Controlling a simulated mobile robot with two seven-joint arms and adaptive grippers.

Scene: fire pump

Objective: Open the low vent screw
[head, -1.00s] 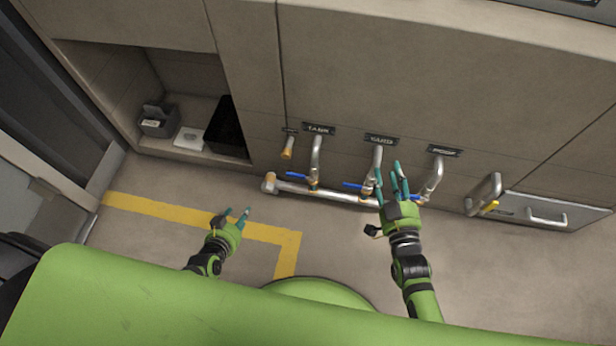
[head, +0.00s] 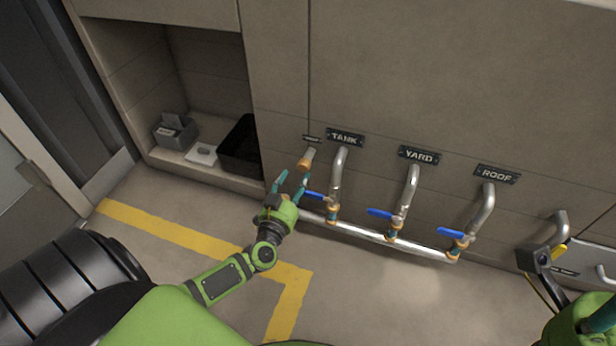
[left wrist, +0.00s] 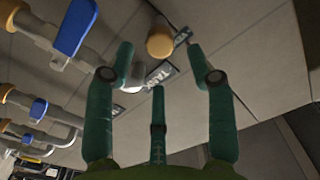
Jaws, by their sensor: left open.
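A small fitting with an orange-tan cap (head: 306,160) sticks out of the wall just left of the TANK pipe, under a small label (head: 311,139) too small to read. I take it to be the vent screw. Its round cap (left wrist: 160,42) also shows in the left wrist view, ahead and between the fingertips. My left gripper (head: 291,181) is open and empty, just below the cap and apart from it. Its teal fingers (left wrist: 160,62) spread wide in the left wrist view. My right gripper (head: 598,316) shows only partly at the lower right, its fingertips cut off.
A silver manifold pipe (head: 362,233) runs low along the wall. Blue-handled valves (head: 380,213) sit on it under the TANK, YARD and ROOF pipes. An open alcove at left holds a black bin (head: 240,147) and a grey box (head: 175,132). Yellow tape (head: 170,229) marks the clear floor.

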